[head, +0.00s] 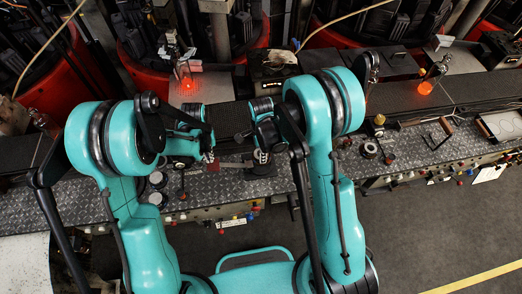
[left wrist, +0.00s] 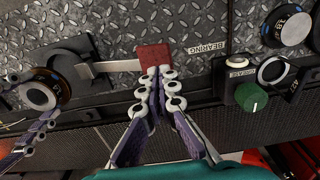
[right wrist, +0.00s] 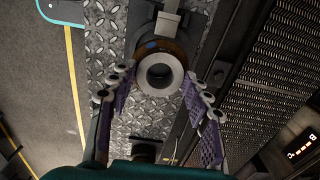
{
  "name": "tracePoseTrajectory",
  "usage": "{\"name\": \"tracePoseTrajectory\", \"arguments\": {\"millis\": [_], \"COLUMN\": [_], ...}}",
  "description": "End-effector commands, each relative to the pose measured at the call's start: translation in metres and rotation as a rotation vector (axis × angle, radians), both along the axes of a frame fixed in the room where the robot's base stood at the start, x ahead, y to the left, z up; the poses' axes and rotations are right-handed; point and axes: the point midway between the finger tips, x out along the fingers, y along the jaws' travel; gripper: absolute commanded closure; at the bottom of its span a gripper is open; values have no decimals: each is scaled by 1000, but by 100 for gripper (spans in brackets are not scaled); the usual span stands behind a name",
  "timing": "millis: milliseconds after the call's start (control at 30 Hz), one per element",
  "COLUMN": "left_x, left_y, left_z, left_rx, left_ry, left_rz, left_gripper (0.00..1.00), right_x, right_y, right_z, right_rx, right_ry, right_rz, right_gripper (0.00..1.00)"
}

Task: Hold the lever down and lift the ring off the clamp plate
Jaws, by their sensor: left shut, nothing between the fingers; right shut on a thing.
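The lever, a pale metal strip with a red pad (left wrist: 153,57), sticks out from the dark clamp plate (left wrist: 82,48) in the left wrist view. My left gripper (left wrist: 160,74) is shut and empty, its fingertips at the pad's near edge; firm contact cannot be told. The ring (right wrist: 160,73), dark with a bronze-brown rim and a pale bore, sits between the fingers of my right gripper (right wrist: 158,76), which is shut on it. It also shows in the left wrist view (left wrist: 40,95), by the clamp plate. I cannot tell whether it is clear of the plate.
A green grease knob (left wrist: 252,97) and a BEARING label (left wrist: 204,48) are right of the lever. The tread-plate bench (head: 230,187) carries round fittings, such as a black one (head: 370,150). A dark belt or grating (right wrist: 247,80) runs alongside. Red lamps (head: 426,87) stand behind.

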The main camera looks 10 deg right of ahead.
Motion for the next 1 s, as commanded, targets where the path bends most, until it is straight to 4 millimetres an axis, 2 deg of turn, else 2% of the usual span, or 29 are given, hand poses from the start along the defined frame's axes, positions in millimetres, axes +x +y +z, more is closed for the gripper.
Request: {"name": "tracePoseTrajectory", "arguments": {"millis": [167,700,1000], "left_x": [-3,-27,-30], "left_y": [5,36,40], "left_z": [6,45,50], "left_rx": [0,0,0], "left_ry": [0,0,0], "left_rz": [1,1,0], "left_gripper": [100,100,100], "right_x": [0,0,0], "right_y": [0,0,0], "right_z": [0,0,0], "right_rx": [0,0,0], "right_ry": [0,0,0], "right_rz": [0,0,0], "right_gripper": [92,92,92]}}
